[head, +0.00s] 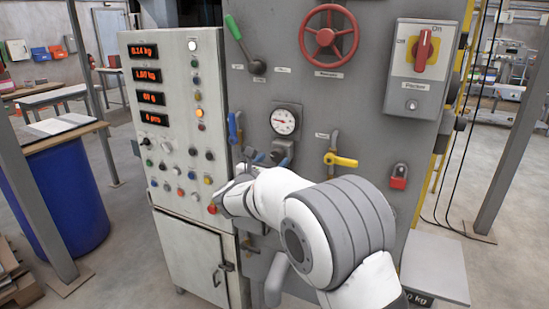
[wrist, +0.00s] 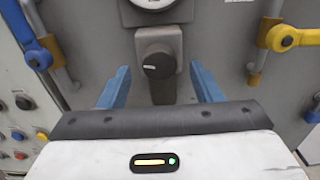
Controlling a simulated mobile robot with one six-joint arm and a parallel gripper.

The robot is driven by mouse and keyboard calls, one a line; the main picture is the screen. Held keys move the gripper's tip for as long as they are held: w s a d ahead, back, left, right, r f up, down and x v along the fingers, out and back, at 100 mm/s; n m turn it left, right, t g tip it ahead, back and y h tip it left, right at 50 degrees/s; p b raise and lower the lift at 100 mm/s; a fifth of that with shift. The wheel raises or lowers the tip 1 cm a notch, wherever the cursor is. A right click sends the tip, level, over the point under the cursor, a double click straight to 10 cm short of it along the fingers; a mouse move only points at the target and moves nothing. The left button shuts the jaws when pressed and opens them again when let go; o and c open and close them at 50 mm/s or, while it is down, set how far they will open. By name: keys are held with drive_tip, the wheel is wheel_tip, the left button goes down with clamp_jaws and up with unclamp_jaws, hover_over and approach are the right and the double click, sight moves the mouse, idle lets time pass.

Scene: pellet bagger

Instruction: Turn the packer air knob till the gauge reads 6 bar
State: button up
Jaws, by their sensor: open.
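The pressure gauge (head: 284,121) is a round white dial with a red needle on the grey panel; the reading is too small to tell. Only its lower edge shows in the wrist view (wrist: 154,3). The air knob (wrist: 158,66) is black and round with a white mark, on a grey block below the gauge. My gripper (wrist: 160,84) is open, with one blue finger on each side of the knob and apart from it. In the head view my arm hides part of the area below the gauge.
A blue-handled lever (wrist: 38,58) is at the left and a yellow-handled valve (wrist: 283,38) at the right. A red handwheel (head: 328,37), a rotary switch (head: 423,50) and a red padlock (head: 399,176) are on the panel. A button cabinet (head: 176,120) stands left.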

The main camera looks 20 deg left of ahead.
drive_tip(key=shift+w+d, duration=0.1)
drive_tip(key=shift+w, duration=1.15)
drive_tip(key=c, duration=1)
drive_tip(key=shift+f+b, duration=0.15)
drive_tip(key=shift+b, duration=0.2)
